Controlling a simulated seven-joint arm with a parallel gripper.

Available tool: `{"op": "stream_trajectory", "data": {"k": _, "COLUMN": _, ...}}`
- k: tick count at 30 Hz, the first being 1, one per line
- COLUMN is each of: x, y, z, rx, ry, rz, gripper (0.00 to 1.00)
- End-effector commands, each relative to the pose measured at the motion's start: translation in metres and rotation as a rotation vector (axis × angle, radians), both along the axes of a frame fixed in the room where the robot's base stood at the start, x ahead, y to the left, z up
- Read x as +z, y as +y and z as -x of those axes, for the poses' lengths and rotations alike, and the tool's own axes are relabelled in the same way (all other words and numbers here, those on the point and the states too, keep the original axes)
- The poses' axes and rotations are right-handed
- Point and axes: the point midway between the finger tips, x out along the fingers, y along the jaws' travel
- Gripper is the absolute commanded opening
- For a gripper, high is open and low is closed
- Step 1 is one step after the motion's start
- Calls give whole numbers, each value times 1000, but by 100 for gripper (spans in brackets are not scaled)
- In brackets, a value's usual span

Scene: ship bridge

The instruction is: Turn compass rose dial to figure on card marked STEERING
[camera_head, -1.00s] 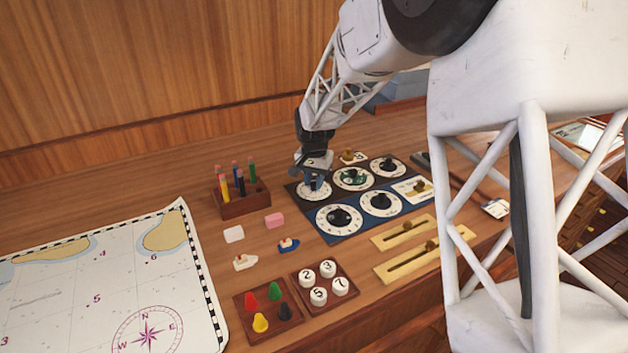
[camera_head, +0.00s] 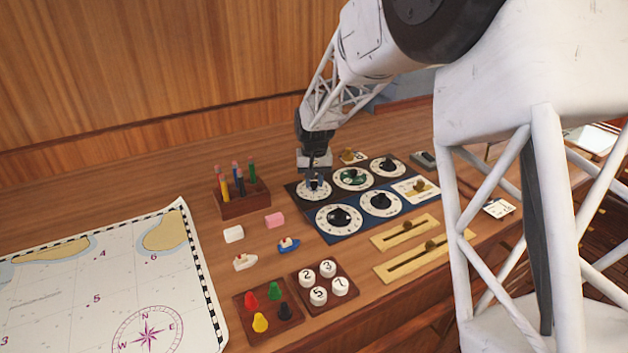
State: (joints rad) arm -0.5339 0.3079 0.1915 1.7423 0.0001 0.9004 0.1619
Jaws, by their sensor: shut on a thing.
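My gripper (camera_head: 315,180) points down over the back-left dial (camera_head: 308,193) of a dark panel and is shut on that dial's knob. The gripper hides most of the knob, so I cannot tell its pointing. The dial has a white ring with dark markings too small to read. Beside it is a dial with a green centre (camera_head: 353,178), then one with a black knob (camera_head: 387,167). I cannot tell from the markings which is the compass rose dial. A small white card (camera_head: 498,208) lies at the right; its writing is not legible, so I cannot confirm it says STEERING.
A blue panel in front carries two more black-knob dials (camera_head: 339,218) and a brass switch (camera_head: 421,185). Two brass sliders (camera_head: 405,233) lie nearer. A pen holder (camera_head: 243,204) stands left of the dials. Small boats, pegs and numbered pieces (camera_head: 318,296) lie in front, beside a chart (camera_head: 60,300).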

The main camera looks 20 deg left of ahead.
Motion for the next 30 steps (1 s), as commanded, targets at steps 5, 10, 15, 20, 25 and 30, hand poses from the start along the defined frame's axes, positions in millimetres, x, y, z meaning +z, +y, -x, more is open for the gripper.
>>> {"op": "stream_trajectory", "data": {"k": 5, "x": 2, "y": 0, "z": -1, "rx": 63, "ry": -4, "rz": -1, "gripper": 1}}
{"op": "stream_trajectory", "data": {"k": 10, "x": 2, "y": 0, "z": -1, "rx": 86, "ry": -4, "rz": -1, "gripper": 1}}
{"op": "stream_trajectory", "data": {"k": 15, "x": 2, "y": 1, "z": -1, "rx": 87, "ry": -4, "rz": -1, "gripper": 1}}
{"op": "stream_trajectory", "data": {"k": 20, "x": 2, "y": 1, "z": -1, "rx": 86, "ry": -4, "rz": -1, "gripper": 30}}
{"op": "stream_trajectory", "data": {"k": 25, "x": 1, "y": 0, "z": -1, "rx": 86, "ry": -2, "rz": -1, "gripper": 51}}
{"op": "stream_trajectory", "data": {"k": 30, "x": 1, "y": 0, "z": 0, "rx": 86, "ry": -1, "rz": 0, "gripper": 51}}
